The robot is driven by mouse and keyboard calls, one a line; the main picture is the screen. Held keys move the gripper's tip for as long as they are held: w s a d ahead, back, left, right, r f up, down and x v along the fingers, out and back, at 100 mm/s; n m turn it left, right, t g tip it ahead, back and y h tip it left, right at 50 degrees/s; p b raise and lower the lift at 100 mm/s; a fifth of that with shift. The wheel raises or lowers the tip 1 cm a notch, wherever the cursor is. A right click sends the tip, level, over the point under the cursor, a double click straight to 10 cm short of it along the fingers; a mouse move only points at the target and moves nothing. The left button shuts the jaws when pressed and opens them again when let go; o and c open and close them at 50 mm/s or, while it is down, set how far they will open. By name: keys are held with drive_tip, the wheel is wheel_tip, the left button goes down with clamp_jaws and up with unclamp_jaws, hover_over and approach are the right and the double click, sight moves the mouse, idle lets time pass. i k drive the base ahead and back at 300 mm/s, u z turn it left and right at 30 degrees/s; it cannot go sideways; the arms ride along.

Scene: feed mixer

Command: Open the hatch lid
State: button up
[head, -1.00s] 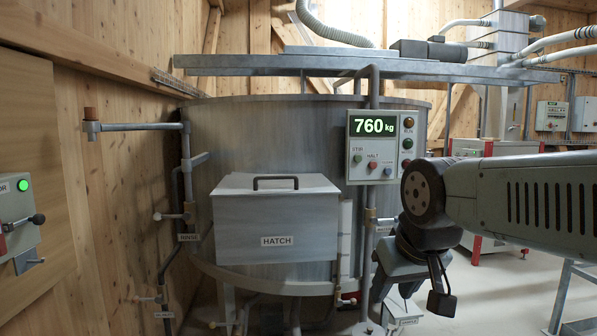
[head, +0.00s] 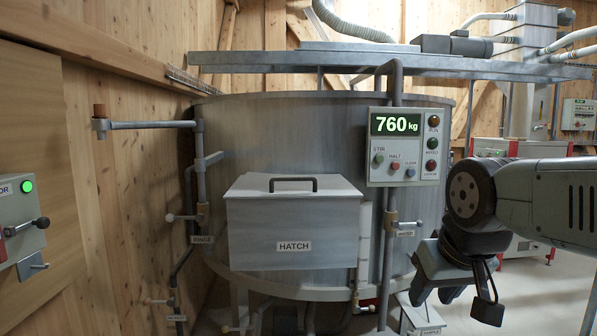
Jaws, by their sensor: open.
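The hatch (head: 293,227) is a grey metal box labelled HATCH on the front of the big round mixer tank (head: 270,130). Its lid (head: 293,190) is shut and slopes slightly toward me. A dark bar handle (head: 293,184) stands on top of the lid. My gripper (head: 450,296) hangs from my arm at the right, pointing down. It is open and empty, to the right of the hatch and lower than the lid, apart from both.
A control panel (head: 404,147) reading 760 kg stands between the hatch and my arm, with a vertical pipe and the water valve (head: 405,224) below it. The rinse valve (head: 183,217) is left of the hatch. A door control box (head: 18,220) is at the far left.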

sight(316, 185)
drive_tip(key=i, duration=0.85)
drive_tip(key=u, duration=0.05)
